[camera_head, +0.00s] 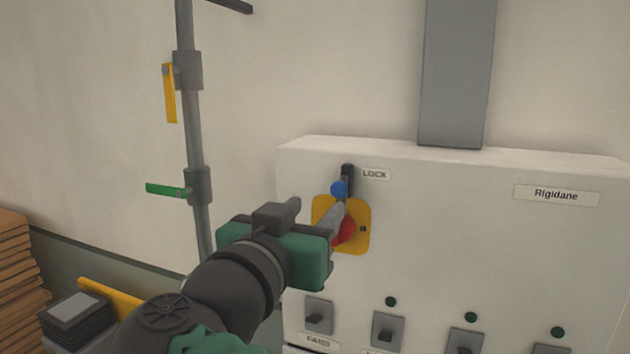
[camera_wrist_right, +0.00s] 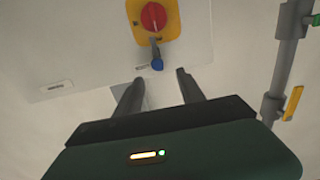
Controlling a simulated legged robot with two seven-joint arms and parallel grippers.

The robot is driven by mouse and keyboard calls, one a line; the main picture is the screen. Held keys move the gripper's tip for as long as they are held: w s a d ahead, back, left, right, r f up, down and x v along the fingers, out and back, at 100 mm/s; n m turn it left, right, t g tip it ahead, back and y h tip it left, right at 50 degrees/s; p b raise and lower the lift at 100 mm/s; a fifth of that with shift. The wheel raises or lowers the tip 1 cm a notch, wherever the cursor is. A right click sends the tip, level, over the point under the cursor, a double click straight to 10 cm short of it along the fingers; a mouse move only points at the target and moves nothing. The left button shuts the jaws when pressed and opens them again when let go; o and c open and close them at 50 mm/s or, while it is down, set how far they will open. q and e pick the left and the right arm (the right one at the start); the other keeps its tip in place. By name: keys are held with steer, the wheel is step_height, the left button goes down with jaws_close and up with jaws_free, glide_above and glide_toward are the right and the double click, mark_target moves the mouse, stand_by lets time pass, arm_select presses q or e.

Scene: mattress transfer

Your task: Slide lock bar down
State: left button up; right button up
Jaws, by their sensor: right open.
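The lock bar is a dark upright piece (camera_head: 347,180) with a blue knob (camera_head: 338,188), beside the LOCK label on the white panel. Below it a red rotary switch (camera_head: 346,231) sits on a yellow plate (camera_head: 360,213). My right gripper (camera_head: 336,212) is in front of the plate and hides part of it. In the right wrist view the blue knob (camera_wrist_right: 157,64) and red switch (camera_wrist_right: 153,17) show upside down. There the two fingers of my right gripper (camera_wrist_right: 159,80) are apart, with the knob between and just beyond their tips. My left gripper is not in view.
The white panel (camera_head: 450,230) has several small grey switches along its lower part. A grey pipe (camera_head: 194,130) with a yellow lever (camera_head: 170,93) and a green lever (camera_head: 165,189) runs up the wall at left. Stacked wooden boards (camera_head: 15,265) and dark items (camera_head: 76,318) stand at lower left.

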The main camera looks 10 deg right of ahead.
mark_target(337, 190)
steer(key=p+x, duration=0.1)
steer(key=x, duration=0.3)
steer(key=p+x, duration=0.2)
steer(key=x, duration=0.2)
steer(key=shift+s+d+r, duration=0.15)
steer(key=shift+d, duration=0.2)
steer(key=shift+w+d, duration=0.1)
steer(key=shift+w, duration=0.15)
steer(key=shift+s, duration=0.1)
steer(key=c, duration=0.4)
jaws_close()
